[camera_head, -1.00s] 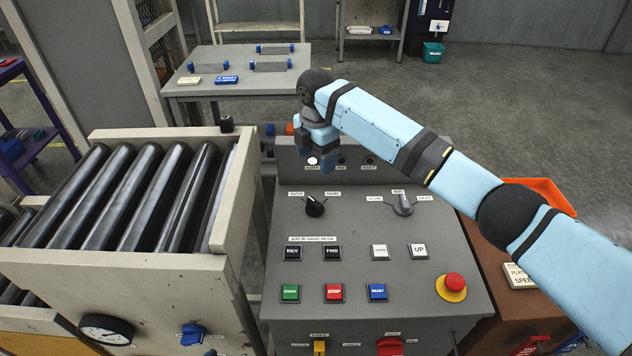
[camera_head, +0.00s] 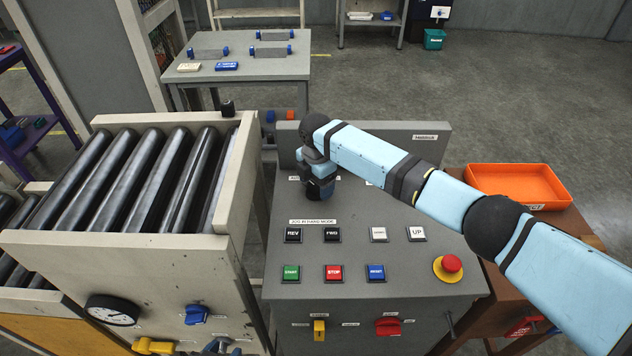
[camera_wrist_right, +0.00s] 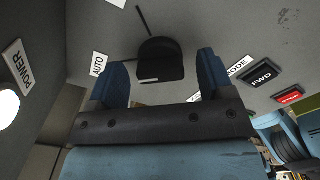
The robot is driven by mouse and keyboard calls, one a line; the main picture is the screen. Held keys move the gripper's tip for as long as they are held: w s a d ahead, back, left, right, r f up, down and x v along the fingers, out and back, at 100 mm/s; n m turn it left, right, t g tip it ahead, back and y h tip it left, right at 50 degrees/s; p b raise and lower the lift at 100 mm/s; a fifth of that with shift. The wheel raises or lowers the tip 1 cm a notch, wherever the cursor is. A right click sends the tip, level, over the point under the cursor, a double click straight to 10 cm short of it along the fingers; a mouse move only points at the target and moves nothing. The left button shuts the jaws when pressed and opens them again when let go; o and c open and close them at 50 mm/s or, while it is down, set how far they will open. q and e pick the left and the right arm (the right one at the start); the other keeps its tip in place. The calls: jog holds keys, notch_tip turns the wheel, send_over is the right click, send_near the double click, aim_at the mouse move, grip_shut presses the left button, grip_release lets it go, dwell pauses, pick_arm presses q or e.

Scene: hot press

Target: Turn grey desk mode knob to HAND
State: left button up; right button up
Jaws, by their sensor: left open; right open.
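The grey desk (camera_head: 400,240) stands in the middle of the head view with its sloped button panel. My right gripper (camera_head: 320,190) is over the upper left of this panel and hides the mode knob there. In the right wrist view the black mode knob (camera_wrist_right: 160,58) appears between the two blue fingertips of my open right gripper (camera_wrist_right: 162,78). I cannot tell whether the fingers touch it. The AUTO label (camera_wrist_right: 98,64) is left of the knob. The HAND label is not visible. My left gripper is not in view.
Below the gripper are several push buttons, including FWD (camera_head: 332,234), and a red emergency stop (camera_head: 451,264). The roller conveyor (camera_head: 130,190) stands close on the left. An orange tray (camera_head: 520,182) is at the right. The desk's raised back panel (camera_head: 425,140) is behind the arm.

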jog(key=shift+c, duration=0.4)
jog(key=c, duration=0.8)
jog(key=shift+c, duration=0.2)
